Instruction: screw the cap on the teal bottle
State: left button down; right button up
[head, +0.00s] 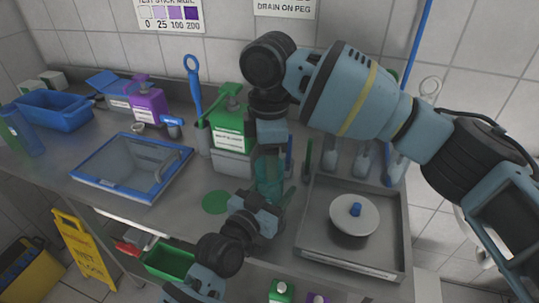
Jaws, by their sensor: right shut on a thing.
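The teal bottle (268,178) stands upright near the counter's front, between my two grippers. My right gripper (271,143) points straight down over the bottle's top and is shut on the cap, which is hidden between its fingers. I cannot tell whether the cap touches the bottle's neck. My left gripper (272,205) comes in low from the front and is at the bottle's lower part. Its fingers are partly hidden, so I cannot tell whether they grip the bottle.
A green round mat (217,202) lies left of the bottle. Behind stand a green jug (230,128) and a purple bottle (150,102).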

jog(key=m, duration=3.4)
jog(key=shift+f, duration=0.1)
jog(key=m, duration=0.4)
